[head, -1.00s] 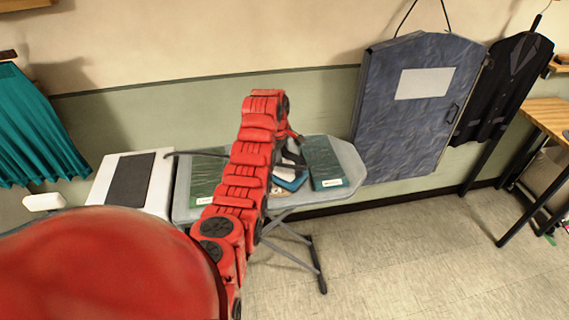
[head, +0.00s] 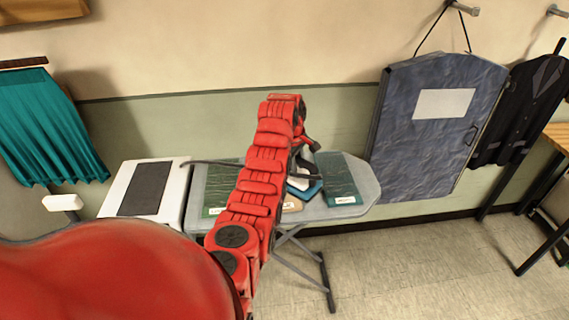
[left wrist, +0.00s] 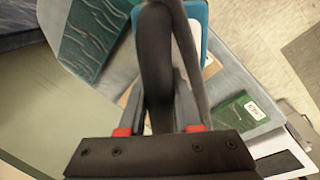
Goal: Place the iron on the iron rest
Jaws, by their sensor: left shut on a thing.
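My left gripper (left wrist: 160,118) is shut on the black handle of the iron (left wrist: 155,65) in the left wrist view. In the head view the gripper (head: 308,146) is at the far end of my red arm, with the iron (head: 305,167) under it, partly hidden by the arm. A blue item with a white part (head: 308,190) shows beneath the iron, over the ironing board (head: 362,190); whether they touch I cannot tell. I cannot clearly make out the iron rest; a dark rod sticks out at the board's left end. My right gripper is out of view.
Green folded cloths lie on the board, one at the right (head: 340,180) and one at the left (head: 217,190), with a tan one (head: 292,204) between. A white unit with a dark panel (head: 145,190) stands left of the board. A blue-grey cover (head: 435,140) hangs on the wall.

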